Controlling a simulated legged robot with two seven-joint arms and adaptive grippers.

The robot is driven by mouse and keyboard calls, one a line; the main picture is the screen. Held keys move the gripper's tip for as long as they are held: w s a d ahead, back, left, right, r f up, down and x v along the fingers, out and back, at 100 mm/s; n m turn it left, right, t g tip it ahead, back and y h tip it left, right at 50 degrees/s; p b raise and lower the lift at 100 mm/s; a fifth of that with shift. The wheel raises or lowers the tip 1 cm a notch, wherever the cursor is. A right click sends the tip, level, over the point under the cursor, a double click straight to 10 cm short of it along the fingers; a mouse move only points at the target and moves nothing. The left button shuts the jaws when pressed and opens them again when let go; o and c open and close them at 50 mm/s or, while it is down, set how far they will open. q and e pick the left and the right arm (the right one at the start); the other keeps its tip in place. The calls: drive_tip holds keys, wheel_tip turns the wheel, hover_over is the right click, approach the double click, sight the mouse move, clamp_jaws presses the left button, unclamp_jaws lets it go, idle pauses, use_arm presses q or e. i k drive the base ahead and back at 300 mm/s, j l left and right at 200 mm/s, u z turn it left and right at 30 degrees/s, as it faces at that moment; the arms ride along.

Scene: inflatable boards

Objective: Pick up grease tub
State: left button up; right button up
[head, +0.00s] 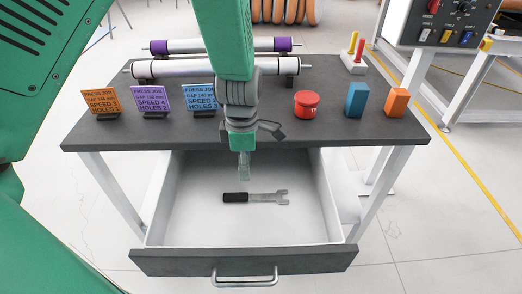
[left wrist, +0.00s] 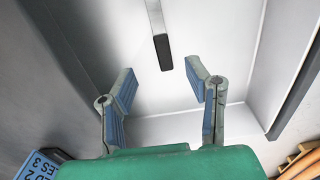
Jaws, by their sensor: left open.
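The grease tub, which I take to be the red round tub (head: 307,104) with a red lid, stands upright on the dark table top, right of centre. My left gripper (head: 244,166) hangs pointing down at the table's front edge, above the open drawer, left of the tub and apart from it. In the left wrist view my left gripper (left wrist: 163,82) is open, with nothing between its fingers. The tub does not show in that view. My right gripper is not in view.
The open drawer (head: 180,228) holds a black-handled wrench (head: 236,197). A blue block (head: 356,100) and an orange block (head: 396,103) stand right of the tub. Several job cards (head: 150,100) stand at left. Rollers (head: 170,66) lie behind, and a peg stand (head: 354,66) is back right.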

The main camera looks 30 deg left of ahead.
sight(307, 102)
drive_tip(key=k, duration=1)
